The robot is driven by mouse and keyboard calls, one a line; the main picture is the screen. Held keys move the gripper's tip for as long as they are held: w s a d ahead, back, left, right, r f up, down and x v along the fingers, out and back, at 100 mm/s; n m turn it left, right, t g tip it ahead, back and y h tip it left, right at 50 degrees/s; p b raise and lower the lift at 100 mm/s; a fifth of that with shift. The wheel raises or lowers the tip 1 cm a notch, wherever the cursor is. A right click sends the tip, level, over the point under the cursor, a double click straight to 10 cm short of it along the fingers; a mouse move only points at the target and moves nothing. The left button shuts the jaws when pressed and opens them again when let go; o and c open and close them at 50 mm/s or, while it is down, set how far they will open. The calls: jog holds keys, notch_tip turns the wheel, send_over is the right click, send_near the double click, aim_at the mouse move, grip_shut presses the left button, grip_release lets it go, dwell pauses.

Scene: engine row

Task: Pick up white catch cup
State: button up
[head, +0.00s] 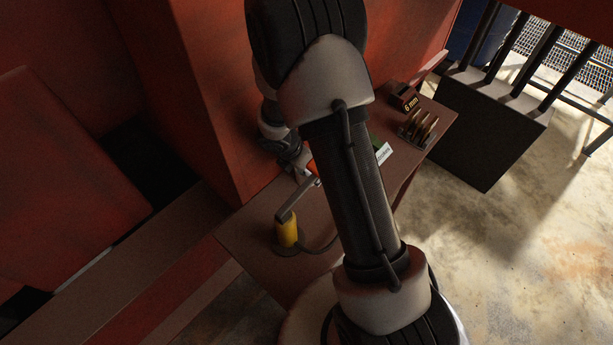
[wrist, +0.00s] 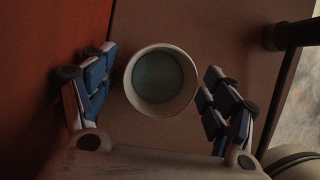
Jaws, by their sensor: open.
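The white catch cup (wrist: 160,80) stands on the brown shelf, seen from above in the wrist view. It is round with a pale rim and a dull blue-green inside. My gripper (wrist: 158,92) is open, with one blue-padded finger to the left of the cup and the other to its right. The right finger is close to the rim; I cannot tell whether it touches. In the head view my arm hides most of my gripper, and I cannot make out the cup there.
The brown shelf (head: 252,262) runs along a red wall (head: 200,100). A dark box (head: 490,125) stands to the right. Concrete floor (head: 530,240) lies open beyond.

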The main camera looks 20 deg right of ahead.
jog(key=shift+w+d+f, duration=0.1)
jog(key=shift+d+f, duration=0.05)
jog(key=shift+f, duration=0.15)
jog(key=shift+r, duration=0.15)
jog(key=c, duration=1.3)
